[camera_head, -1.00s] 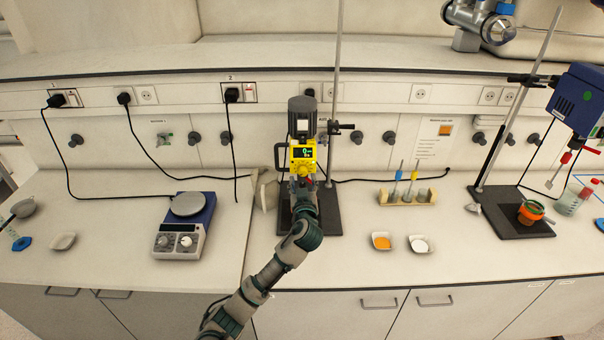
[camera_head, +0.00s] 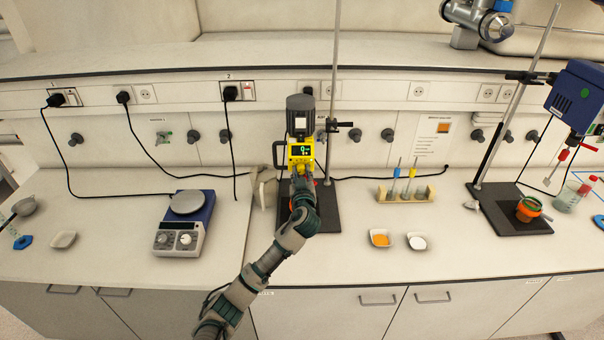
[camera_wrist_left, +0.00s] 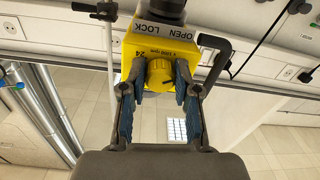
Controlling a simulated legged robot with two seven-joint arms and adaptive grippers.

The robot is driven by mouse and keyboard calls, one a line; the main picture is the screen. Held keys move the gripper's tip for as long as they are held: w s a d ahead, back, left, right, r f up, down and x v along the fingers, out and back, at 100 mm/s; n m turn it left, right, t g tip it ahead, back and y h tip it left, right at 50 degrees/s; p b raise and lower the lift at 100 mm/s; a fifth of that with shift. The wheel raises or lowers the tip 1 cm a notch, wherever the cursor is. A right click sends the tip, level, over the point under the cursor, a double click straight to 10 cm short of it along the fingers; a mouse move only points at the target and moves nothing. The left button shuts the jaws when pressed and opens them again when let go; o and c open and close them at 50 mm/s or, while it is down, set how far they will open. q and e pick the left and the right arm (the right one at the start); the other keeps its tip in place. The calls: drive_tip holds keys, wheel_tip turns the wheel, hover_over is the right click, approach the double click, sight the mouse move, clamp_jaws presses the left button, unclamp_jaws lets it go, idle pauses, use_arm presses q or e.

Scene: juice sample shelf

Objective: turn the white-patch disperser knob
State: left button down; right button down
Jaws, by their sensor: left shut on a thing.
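The white-patch disperser (camera_head: 301,151) hangs upright on a stand, with a dark motor top, a white patch on its front and a yellow body with a lit green display. Its yellow knob (camera_wrist_left: 160,76) shows in the left wrist view below the printed scale and the words OPEN LOCK. My left gripper (camera_head: 301,177) reaches up to the disperser's lower front and hides the knob in the head view. In the left wrist view, its blue-padded fingers (camera_wrist_left: 157,82) are shut on the knob from both sides. My right gripper is not in view.
A hotplate stirrer (camera_head: 184,225) stands left on the bench. A tube rack (camera_head: 406,192) and two small dishes, one orange (camera_head: 380,238) and one white (camera_head: 417,242), are right. A blue-headed stirrer (camera_head: 576,97) stands far right. Bench front between hotplate and dishes holds only my arm.

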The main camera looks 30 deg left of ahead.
use_arm(q)
drive_tip(key=m+p, duration=0.1)
drive_tip(key=m, duration=0.2)
drive_tip(key=shift+m, duration=0.4)
drive_tip(key=m+p, duration=0.2)
drive_tip(key=m, duration=0.1)
drive_tip(key=shift+m, duration=0.3)
drive_tip(key=m+p, duration=0.2)
drive_tip(key=m, duration=0.1)
drive_tip(key=shift+s+a, duration=0.1)
drive_tip(key=shift+f+m, duration=0.1)
drive_tip(key=shift+m, duration=0.6)
drive_tip(key=shift+f, duration=0.1)
drive_tip(key=c, duration=0.8)
unclamp_jaws()
drive_tip(key=shift+c, duration=0.2)
